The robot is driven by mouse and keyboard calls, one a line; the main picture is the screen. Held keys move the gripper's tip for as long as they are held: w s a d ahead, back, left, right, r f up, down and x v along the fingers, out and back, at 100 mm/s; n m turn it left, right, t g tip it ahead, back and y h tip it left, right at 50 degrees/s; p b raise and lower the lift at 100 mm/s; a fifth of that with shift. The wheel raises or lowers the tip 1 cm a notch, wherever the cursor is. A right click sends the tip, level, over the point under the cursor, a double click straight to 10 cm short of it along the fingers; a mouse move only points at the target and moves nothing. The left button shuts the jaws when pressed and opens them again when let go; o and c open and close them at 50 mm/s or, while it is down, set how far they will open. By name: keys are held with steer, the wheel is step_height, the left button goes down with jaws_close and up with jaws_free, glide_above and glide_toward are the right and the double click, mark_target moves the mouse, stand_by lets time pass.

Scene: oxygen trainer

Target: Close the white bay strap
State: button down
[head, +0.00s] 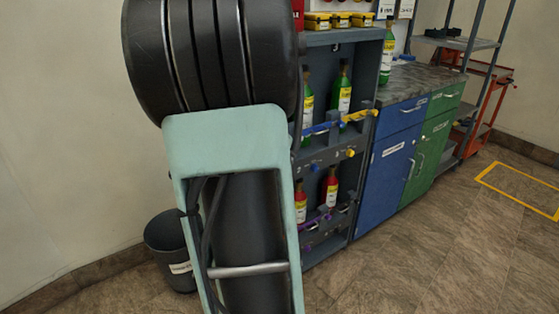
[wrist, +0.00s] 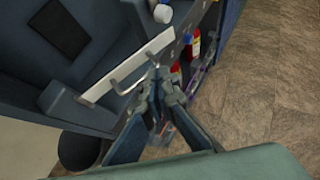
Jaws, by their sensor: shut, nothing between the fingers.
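In the wrist view, a long white bar (wrist: 128,66), which looks like the white bay strap, slants across the dark rack. A thin pale handle-like loop (wrist: 124,86) stands out from its lower side. I cannot tell whether the strap is latched. My gripper (wrist: 159,76) is shut and empty, its fingertips close to the right end of that loop; whether they touch it is unclear. A white round knob (wrist: 162,13) is above the bar's upper end. In the head view my arm hides the white strap and the gripper.
The rack (head: 321,160) holds green bottles (head: 343,90) above and red bottles (head: 331,187) below, with blue (head: 320,128) and yellow (head: 356,115) straps in front. A grey bin (head: 168,240) stands at the rack's left. A blue cabinet (head: 392,160) stands right.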

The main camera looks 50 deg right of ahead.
steer(key=shift+w+d, duration=0.4)
steer(key=shift+d, duration=0.3)
steer(key=shift+w+d, duration=0.35)
steer(key=shift+d, duration=0.3)
steer(key=shift+s, duration=0.1)
